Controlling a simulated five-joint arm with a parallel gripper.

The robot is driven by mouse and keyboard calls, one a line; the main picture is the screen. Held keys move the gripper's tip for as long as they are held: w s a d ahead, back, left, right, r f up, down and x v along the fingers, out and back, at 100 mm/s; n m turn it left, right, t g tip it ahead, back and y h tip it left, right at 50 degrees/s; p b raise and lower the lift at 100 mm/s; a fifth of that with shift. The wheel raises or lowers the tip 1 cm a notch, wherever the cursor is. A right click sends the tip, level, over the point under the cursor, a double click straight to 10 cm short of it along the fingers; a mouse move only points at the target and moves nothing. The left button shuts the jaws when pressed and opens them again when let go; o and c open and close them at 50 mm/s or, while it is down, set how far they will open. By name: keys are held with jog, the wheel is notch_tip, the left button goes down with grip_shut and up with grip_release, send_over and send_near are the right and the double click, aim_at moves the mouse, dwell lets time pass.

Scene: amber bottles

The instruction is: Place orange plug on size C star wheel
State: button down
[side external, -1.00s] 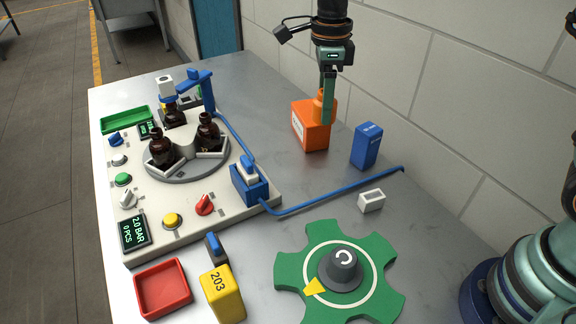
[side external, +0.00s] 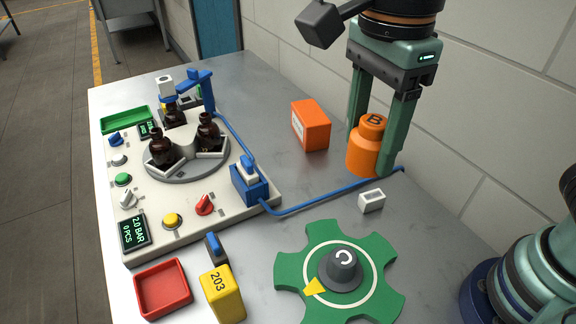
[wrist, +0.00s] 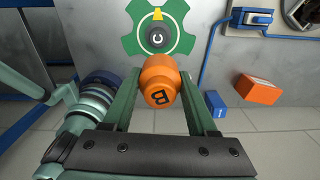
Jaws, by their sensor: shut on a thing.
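The orange plug (side external: 368,148) has a wide lower body and a narrower top marked with a dark B. My gripper (side external: 370,156) is shut on it, one green finger on each side, and holds it upright, seemingly above the table. The plug also shows between the fingers in the wrist view (wrist: 159,82). The green star wheel (side external: 292,262) lies flat at the table's front, with a white ring, a yellow pointer and a grey hub (side external: 341,268) marked with a C-like sign. The held plug is behind and to the right of the wheel, apart from it.
A blue box (wrist: 215,103) shows in the wrist view. A small white block (side external: 371,201) lies between plug and wheel.

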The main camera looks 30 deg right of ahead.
aim_at(346, 256)
jog(key=shift+s+f, duration=0.1)
jog(key=shift+s, duration=0.25)
notch_tip(346, 256, down, 20)
jog(key=shift+r, duration=0.15)
dwell(0.3)
jog(key=shift+c, duration=1)
grip_release()
